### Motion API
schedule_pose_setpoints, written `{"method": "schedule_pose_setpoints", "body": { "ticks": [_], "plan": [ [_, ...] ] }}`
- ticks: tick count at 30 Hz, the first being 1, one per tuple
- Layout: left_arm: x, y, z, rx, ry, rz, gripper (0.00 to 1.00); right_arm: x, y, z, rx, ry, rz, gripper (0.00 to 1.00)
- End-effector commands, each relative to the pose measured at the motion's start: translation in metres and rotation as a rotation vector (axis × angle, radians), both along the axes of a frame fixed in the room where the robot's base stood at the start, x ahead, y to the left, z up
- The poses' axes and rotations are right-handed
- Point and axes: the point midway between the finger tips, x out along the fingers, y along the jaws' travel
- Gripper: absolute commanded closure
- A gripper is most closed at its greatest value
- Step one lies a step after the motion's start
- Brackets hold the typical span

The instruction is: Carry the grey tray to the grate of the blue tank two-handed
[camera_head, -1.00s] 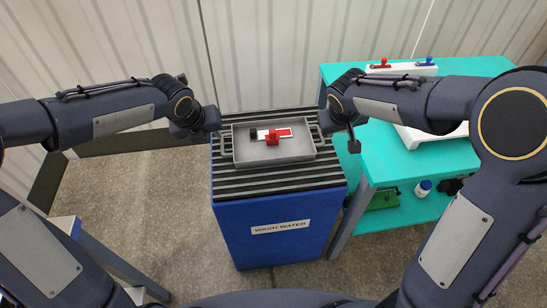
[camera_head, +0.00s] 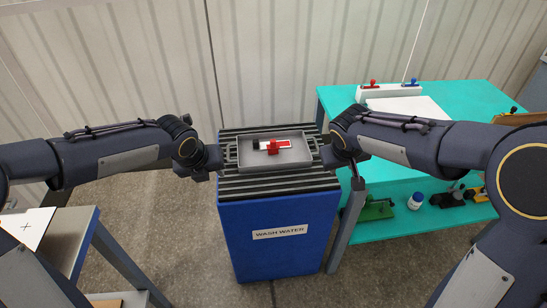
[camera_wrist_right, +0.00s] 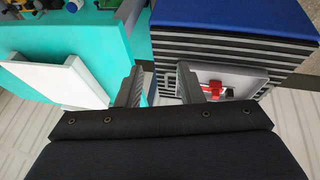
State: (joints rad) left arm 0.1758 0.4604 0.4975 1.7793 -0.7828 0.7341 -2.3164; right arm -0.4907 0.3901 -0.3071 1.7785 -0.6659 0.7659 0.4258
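The grey tray (camera_head: 290,158) rests level on the black slatted grate (camera_head: 280,184) on top of the blue tank (camera_head: 277,225), labelled "WASH WATER". A red clamp-like piece (camera_head: 272,148) on a white and red strip, with a dark block, lies in the tray. My left gripper (camera_head: 217,163) is beside the tray's left handle (camera_head: 231,152), which shows clear of it; its fingers are too small to read. My right gripper (camera_head: 325,157) is at the tray's right end. In the right wrist view its fingers (camera_wrist_right: 163,86) are spread apart beside the tray (camera_wrist_right: 238,82).
A turquoise bench (camera_head: 470,110) stands right of the tank, with a white panel, a red and blue switch box (camera_head: 390,91) and a lower shelf holding a white bottle (camera_head: 416,201). A grey table (camera_head: 65,240) is at left. A panelled wall is behind.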

Motion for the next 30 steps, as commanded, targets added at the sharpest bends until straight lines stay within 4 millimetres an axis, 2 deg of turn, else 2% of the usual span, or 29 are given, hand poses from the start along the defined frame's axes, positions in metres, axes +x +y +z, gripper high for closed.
{"method": "schedule_pose_setpoints", "body": {
  "ticks": [6, 12, 18, 30],
  "plan": [
    [0.000, 0.000, 0.000, 0.000, 0.000, 0.000, 0.66, -0.016, 0.008, 0.046, 0.003, -0.007, 0.000, 0.66],
    [0.000, 0.000, 0.000, 0.000, 0.000, 0.000, 0.66, -0.027, 0.013, 0.077, 0.003, -0.005, 0.001, 0.66],
    [0.000, 0.000, 0.000, 0.000, 0.000, 0.000, 0.66, -0.032, 0.014, 0.089, 0.002, -0.002, 0.000, 0.66],
    [0.000, 0.000, 0.000, 0.000, 0.000, 0.000, 0.66, -0.032, 0.015, 0.089, 0.001, -0.001, -0.001, 0.66]
  ]
}}
